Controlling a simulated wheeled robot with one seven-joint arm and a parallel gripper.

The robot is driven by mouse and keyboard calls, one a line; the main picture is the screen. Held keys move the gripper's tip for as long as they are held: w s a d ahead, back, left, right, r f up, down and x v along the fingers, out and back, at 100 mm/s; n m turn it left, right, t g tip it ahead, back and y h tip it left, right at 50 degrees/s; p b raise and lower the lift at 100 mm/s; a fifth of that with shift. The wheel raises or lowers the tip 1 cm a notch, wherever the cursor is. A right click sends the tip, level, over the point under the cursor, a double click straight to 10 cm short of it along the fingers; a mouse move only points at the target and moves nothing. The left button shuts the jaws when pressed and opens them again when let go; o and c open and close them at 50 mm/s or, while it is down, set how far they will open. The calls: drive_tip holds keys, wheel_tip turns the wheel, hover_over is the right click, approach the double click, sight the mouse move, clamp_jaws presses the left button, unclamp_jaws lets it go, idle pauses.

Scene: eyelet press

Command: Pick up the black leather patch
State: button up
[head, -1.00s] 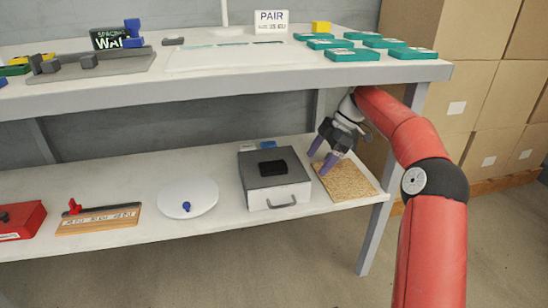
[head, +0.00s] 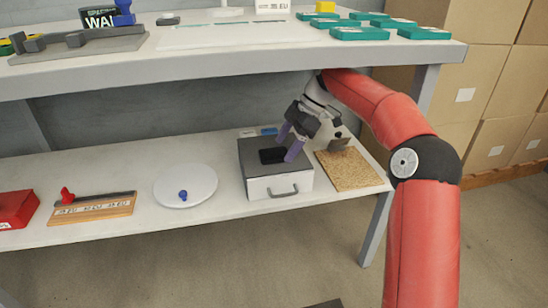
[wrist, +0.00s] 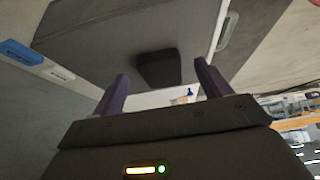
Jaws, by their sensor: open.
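The black leather patch (head: 272,156) lies on the grey top of a white box with a drawer handle (head: 283,190), on the lower shelf. My gripper (head: 288,142) is open, its two purple fingers pointing down over the box top close to the patch's right side. In the wrist view the patch (wrist: 160,68) is a dark rounded block, seen beyond and between the two open fingertips (wrist: 163,74). Nothing is between the fingers. The exact gap between fingers and patch cannot be told.
A cork-like board (head: 350,170) lies right of the box. A white round plate (head: 185,185) with a blue knob is to its left. A small blue item (head: 268,131) sits behind the box. The upper table's edge (head: 240,73) overhangs the arm.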

sight(274, 155)
drive_tip(key=shift+s+a+f+b, duration=0.2)
drive_tip(key=shift+a+f+b, duration=0.1)
drive_tip(key=shift+a, duration=0.35)
drive_tip(key=shift+s+a+f+b, duration=0.2)
drive_tip(key=shift+a+f, duration=0.1)
drive_tip(key=shift+a, duration=0.3)
drive_tip(key=c, duration=1.1)
drive_tip(key=shift+r, duration=0.2)
